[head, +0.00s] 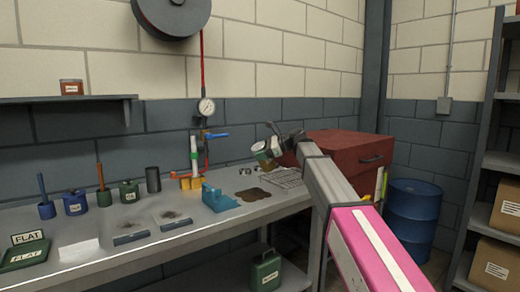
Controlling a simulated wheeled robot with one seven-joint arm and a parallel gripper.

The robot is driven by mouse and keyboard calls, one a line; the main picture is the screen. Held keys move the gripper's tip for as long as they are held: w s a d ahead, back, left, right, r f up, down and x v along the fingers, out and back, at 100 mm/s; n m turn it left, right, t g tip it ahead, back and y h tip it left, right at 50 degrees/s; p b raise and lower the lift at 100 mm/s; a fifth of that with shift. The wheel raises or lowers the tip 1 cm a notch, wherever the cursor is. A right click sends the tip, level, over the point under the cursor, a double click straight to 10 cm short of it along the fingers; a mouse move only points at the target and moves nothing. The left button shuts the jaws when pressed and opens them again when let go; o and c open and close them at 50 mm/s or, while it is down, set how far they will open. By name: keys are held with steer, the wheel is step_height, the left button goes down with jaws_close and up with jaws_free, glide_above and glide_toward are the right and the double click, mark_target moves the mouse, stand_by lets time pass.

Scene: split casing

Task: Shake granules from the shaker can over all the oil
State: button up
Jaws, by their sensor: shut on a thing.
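The shaker can (259,153), with a green and white label, is held tilted in the air above the far end of the bench. My gripper (271,149) is shut on it. The gripper is small here and partly hidden, so the exact grip is hard to see. The oil (253,194) is a dark brown, irregular patch on the grey bench top, below and slightly left of the can. I cannot make out granules on it or falling from the can.
A blue fixture (217,198) stands just left of the oil. A grey grate (288,179) lies to its right, before a red cabinet (346,153). Two flat trays with dark smudges lie farther left. A blue drum (412,211) stands on the floor.

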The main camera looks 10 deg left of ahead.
mark_target(263, 168)
steer(key=f+n+t+h, duration=0.1)
steer(key=f+h, duration=0.1)
steer(key=f+n+t+h, duration=0.2)
steer(key=f, duration=0.1)
steer(key=f+n+t+h, duration=0.1)
steer(key=f, duration=0.1)
steer(key=shift+w+d+f+t+h, duration=0.3)
steer(key=shift+w+d+f+h, duration=0.05)
steer(key=shift+d+f+h, duration=0.05)
steer(key=f+t, duration=0.1)
steer(key=f+n+t+h, duration=0.2)
steer(key=shift+w, duration=0.25)
steer(key=shift+s+d, duration=0.1)
steer(key=shift+s, duration=0.05)
steer(key=shift+s+d, duration=0.3)
steer(key=shift+d, duration=0.05)
steer(key=shift+w+a, duration=0.4)
steer(key=shift+a, duration=0.05)
stand_by(0.8)
steer(key=shift+s+a, duration=0.1)
steer(key=shift+s, duration=0.1)
